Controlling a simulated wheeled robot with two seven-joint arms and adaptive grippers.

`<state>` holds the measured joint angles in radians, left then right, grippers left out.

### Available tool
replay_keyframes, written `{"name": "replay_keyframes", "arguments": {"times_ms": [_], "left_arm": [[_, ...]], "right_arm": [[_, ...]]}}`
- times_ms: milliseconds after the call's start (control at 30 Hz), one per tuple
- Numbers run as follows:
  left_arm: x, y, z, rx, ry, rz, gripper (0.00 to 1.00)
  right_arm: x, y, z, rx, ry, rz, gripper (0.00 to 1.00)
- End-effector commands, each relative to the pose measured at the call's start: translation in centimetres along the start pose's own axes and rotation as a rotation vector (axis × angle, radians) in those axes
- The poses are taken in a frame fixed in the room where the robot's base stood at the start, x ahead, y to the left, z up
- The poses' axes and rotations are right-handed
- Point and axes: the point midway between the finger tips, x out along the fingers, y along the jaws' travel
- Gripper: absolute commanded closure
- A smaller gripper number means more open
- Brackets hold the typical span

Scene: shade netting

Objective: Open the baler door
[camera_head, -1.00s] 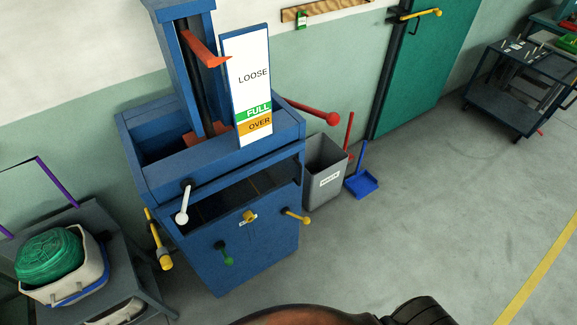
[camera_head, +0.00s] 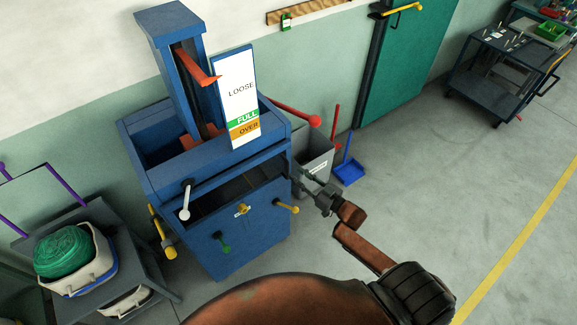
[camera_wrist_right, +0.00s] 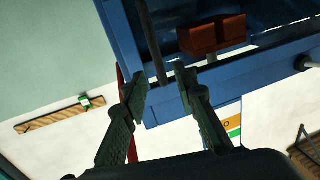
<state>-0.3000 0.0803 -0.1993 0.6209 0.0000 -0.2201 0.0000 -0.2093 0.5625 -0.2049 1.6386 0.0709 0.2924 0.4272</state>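The blue baler (camera_head: 215,160) stands against the wall, with a LOOSE/FULL/OVER gauge board (camera_head: 239,95) on top. Its front door panel (camera_head: 245,255) looks shut. A white-ended lever (camera_head: 185,214) sits above left. My right gripper (camera_head: 303,178) is beside the baler's right front corner, above the yellow-tipped handle. In the right wrist view my gripper (camera_wrist_right: 162,80) is open and empty, its fingers apart near the blue body. My left gripper is out of view.
A grey bin (camera_head: 316,160) and a blue dustpan (camera_head: 348,172) stand right of the baler. A red lever (camera_head: 298,112) sticks out above the bin. A cart with green netting (camera_head: 65,251) stands at left. Floor to the right is clear.

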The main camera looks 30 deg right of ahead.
Motion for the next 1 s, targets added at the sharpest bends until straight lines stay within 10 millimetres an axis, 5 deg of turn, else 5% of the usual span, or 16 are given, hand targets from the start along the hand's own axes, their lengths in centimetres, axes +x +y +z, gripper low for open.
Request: {"name": "replay_keyframes", "arguments": {"times_ms": [400, 767, 1000], "left_arm": [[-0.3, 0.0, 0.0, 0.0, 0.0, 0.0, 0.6], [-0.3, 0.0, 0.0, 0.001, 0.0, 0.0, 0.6], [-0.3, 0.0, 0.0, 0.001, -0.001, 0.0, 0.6]], "right_arm": [[5.8, 0.0, 0.1, 0.0, -0.001, 0.001, 0.74], [6.3, 0.0, 0.2, 0.0, -0.003, 0.002, 0.74], [6.3, 0.1, 0.1, -0.001, -0.002, 0.002, 0.9]]}}
